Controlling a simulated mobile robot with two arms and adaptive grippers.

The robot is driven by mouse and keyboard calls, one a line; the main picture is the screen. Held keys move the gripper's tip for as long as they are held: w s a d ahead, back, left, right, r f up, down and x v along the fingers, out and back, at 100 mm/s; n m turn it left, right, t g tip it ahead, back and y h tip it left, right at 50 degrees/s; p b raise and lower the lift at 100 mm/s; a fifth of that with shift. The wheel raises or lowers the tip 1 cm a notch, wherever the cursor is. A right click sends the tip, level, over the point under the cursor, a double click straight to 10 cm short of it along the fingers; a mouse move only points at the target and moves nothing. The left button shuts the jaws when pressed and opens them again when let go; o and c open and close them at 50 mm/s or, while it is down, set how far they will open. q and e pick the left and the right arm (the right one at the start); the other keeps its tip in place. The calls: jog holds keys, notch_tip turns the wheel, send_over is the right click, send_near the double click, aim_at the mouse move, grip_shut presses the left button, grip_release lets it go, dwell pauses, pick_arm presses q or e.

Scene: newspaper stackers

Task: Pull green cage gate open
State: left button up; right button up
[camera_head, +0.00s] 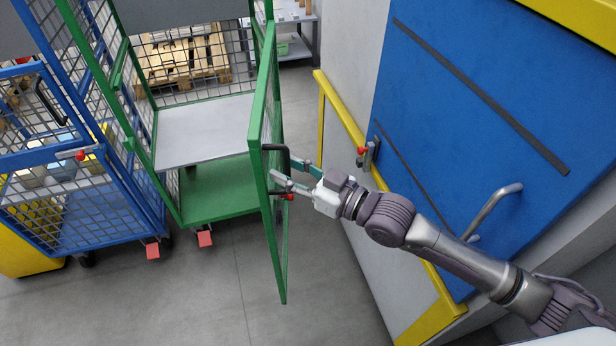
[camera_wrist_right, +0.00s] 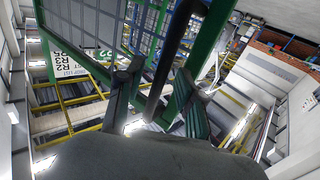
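The green cage (camera_head: 205,197) stands at the upper left of the head view, with a grey shelf inside. Its green mesh gate (camera_head: 279,230) stands swung out from the cage front, so the cage's front is open. A black handle (camera_head: 284,150) is on the gate's right face; it also shows in the right wrist view (camera_wrist_right: 168,60). My right gripper (camera_head: 289,176) is at this handle. In the right wrist view its fingers (camera_wrist_right: 155,108) are apart, one on each side of the handle, with gaps visible. My left gripper is not in view.
A blue mesh cage (camera_head: 100,215) holding boxes stands left of the green cage. A blue door panel (camera_head: 450,110) with a metal handle (camera_head: 495,207) and a yellow rail (camera_head: 342,108) are at right. Grey floor (camera_head: 310,290) is clear below the gate.

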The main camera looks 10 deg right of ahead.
jog(key=v, duration=1.1)
jog(key=shift+s+d, duration=0.15)
jog(key=shift+s, duration=0.1)
jog(key=shift+r+p+x, duration=0.45)
jog(key=shift+p+x, duration=1.6)
jog(key=shift+p, duration=0.3)
jog(key=shift+r+p+x, duration=0.5)
jog(key=shift+p+x, duration=1.5)
jog(key=shift+p, duration=0.4)
jog(key=shift+r+p+x, duration=0.45)
jog(key=shift+p+x, duration=1.6)
jog(key=shift+p, duration=0.3)
jog(key=shift+w, duration=0.1)
grip_shut()
